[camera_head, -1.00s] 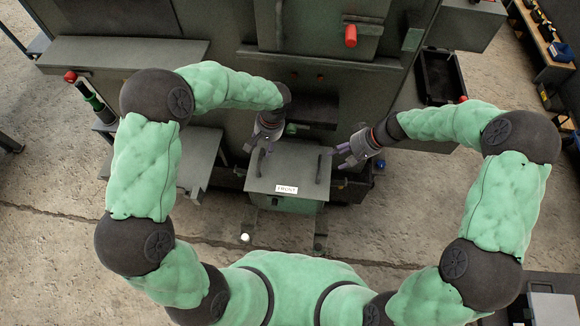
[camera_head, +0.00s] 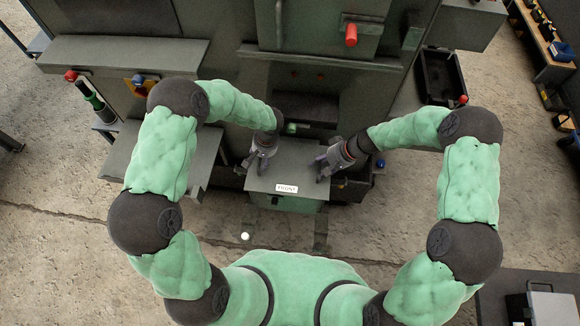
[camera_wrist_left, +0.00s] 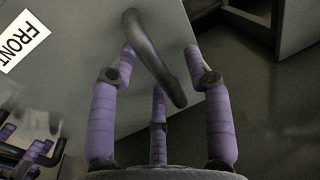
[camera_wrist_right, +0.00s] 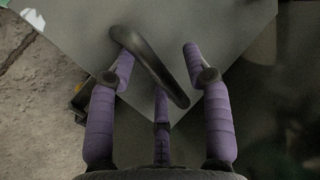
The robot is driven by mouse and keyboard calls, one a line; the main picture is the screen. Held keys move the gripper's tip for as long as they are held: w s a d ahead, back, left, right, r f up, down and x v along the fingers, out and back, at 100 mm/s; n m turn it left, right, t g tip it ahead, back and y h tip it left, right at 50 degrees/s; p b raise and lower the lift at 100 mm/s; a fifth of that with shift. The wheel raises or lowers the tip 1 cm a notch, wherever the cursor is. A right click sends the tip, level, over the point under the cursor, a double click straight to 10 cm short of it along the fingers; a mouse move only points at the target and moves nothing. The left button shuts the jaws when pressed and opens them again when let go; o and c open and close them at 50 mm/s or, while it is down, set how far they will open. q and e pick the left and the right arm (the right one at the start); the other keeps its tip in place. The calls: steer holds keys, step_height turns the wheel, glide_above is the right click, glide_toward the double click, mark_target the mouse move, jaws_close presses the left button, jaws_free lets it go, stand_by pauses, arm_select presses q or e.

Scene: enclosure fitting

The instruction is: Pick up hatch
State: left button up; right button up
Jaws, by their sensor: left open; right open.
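The hatch (camera_head: 288,174) is a flat grey panel with a white FRONT label (camera_head: 287,188) along its near edge, resting in front of the large grey machine. My left gripper (camera_head: 258,160) is at its left side. In the left wrist view its open purple fingers (camera_wrist_left: 160,70) stand on both sides of a dark bar handle (camera_wrist_left: 153,58). My right gripper (camera_head: 324,166) is at its right side. In the right wrist view its open fingers (camera_wrist_right: 158,70) stand around the other dark handle (camera_wrist_right: 150,64). Neither gripper is closed on a handle.
The grey machine (camera_head: 200,22) rises behind the hatch, with an opening (camera_head: 310,108) just beyond it. A black bin (camera_head: 441,76) stands at the right. A grey shelf (camera_head: 160,158) juts out at the left.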

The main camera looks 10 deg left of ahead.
arm_select(q)
jaws_close()
arm_select(e)
jaws_close()
arm_select(q)
steer(key=shift+r, duration=0.25)
arm_select(e)
steer(key=shift+r, duration=0.25)
